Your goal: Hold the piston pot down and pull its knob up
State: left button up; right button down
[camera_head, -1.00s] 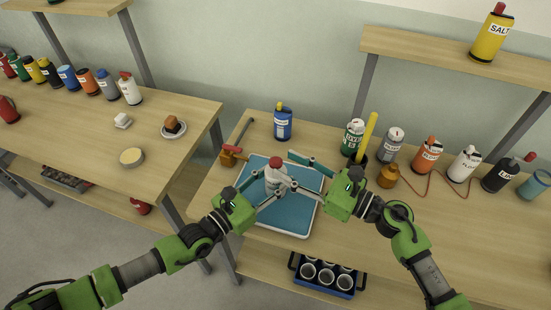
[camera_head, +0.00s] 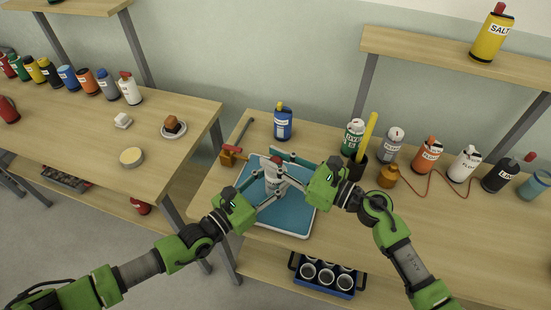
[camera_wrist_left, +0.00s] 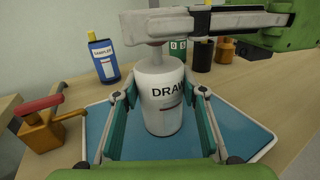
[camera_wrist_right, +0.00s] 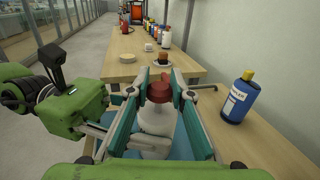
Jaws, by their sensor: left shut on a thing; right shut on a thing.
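The piston pot (camera_head: 273,184) is a pale pot with dark lettering and stands upright on the blue tray (camera_head: 302,210). It fills the middle of the left wrist view (camera_wrist_left: 160,92). My left gripper (camera_head: 270,188) is shut around the pot's body, one finger on each side. The red knob (camera_wrist_right: 159,90) tops the pot. My right gripper (camera_wrist_right: 163,82) is shut on the knob, with a finger on each side. In the left wrist view its fingers hide most of the knob, and a short stem shows below them.
A blue bottle (camera_head: 283,122) stands behind the tray. An orange block with a red handle (camera_head: 229,156) is at the tray's left. A dark holder with a yellow stick (camera_head: 366,137), a green can (camera_head: 353,138) and several bottles stand to the right.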

aim_at(278, 161)
jog(key=shift+r, duration=1.7)
pick_arm(q)
jog(key=shift+f, duration=0.1)
pick_arm(e)
jog(key=c, duration=1.8)
grip_release()
jog(key=shift+o, duration=0.2)
jog(key=shift+d+f, duration=0.1)
jog(key=shift+s+d, duration=0.2)
jog(key=shift+d, duration=0.05)
jog(key=v, duration=1.1)
jog(key=shift+d, duration=0.1)
pick_arm(q)
jog(key=o, duration=1.3)
